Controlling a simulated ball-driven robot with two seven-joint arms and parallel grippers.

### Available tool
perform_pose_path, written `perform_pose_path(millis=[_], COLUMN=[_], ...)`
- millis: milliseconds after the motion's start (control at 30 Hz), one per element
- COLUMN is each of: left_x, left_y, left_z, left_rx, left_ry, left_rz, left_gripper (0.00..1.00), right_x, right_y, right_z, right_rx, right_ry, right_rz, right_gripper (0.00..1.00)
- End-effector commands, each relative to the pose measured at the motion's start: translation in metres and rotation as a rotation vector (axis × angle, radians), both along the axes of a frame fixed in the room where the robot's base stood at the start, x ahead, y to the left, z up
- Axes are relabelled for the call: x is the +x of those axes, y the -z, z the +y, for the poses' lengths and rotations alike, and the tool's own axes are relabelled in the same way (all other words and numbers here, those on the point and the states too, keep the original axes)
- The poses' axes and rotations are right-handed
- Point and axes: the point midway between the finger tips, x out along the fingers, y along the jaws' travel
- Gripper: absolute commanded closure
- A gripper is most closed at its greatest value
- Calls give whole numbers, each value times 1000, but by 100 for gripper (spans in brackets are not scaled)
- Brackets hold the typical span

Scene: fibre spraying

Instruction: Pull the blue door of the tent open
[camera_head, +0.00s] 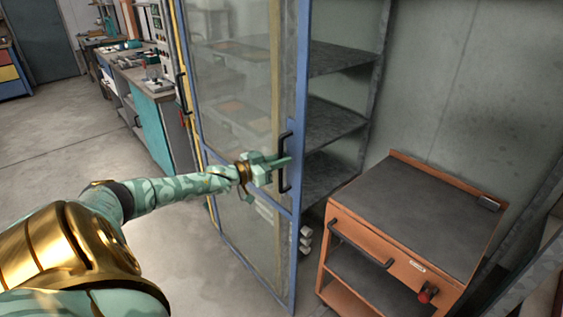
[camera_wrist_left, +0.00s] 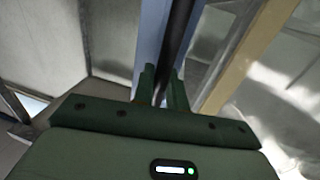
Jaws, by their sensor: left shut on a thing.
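The blue-framed door (camera_head: 299,110) with clear panes stands partly open in the head view, its handle edge swung away from the shelves behind it. A black bar handle (camera_head: 285,165) is fixed upright on its blue edge. My left gripper (camera_head: 284,162) reaches in from the left at the handle. In the left wrist view the dark handle bar (camera_wrist_left: 178,40) runs down between the two fingers of my left gripper (camera_wrist_left: 163,85), which are shut on it. The blue door edge (camera_wrist_left: 150,45) shows beside it. My right gripper is in neither view.
Grey shelves (camera_head: 340,120) stand behind the door. An orange cart (camera_head: 420,240) with a dark top stands close to the right of the door edge. A workbench (camera_head: 150,105) lies at the back left. The floor (camera_head: 60,155) at the left is clear.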

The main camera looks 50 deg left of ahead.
Motion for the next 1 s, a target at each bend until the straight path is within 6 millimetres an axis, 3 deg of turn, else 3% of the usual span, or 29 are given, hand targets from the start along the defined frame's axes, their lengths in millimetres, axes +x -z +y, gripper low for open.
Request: perform_pose_path(millis=[33, 67, 100, 133, 433, 567, 1000], left_x=[0, 0, 0, 0, -2, -13, -115], left_y=[1, 1, 1, 1, 1, -1, -3], left_z=[1, 0, 0, 0, 0, 3, 27], left_rx=[2, 2, 2, 2, 0, 1, 1], left_ry=[-1, -1, -1, -1, -1, -1, -1], left_rz=[1, 1, 1, 1, 2, 3, 6], left_gripper=[100, 80, 69, 68, 68, 68, 68], right_x=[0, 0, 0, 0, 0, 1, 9], right_y=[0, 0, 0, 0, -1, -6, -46], right_z=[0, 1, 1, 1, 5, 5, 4], right_rx=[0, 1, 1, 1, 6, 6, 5], right_ry=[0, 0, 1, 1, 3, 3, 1], right_rz=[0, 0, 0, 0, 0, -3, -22], right_gripper=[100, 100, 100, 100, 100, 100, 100])
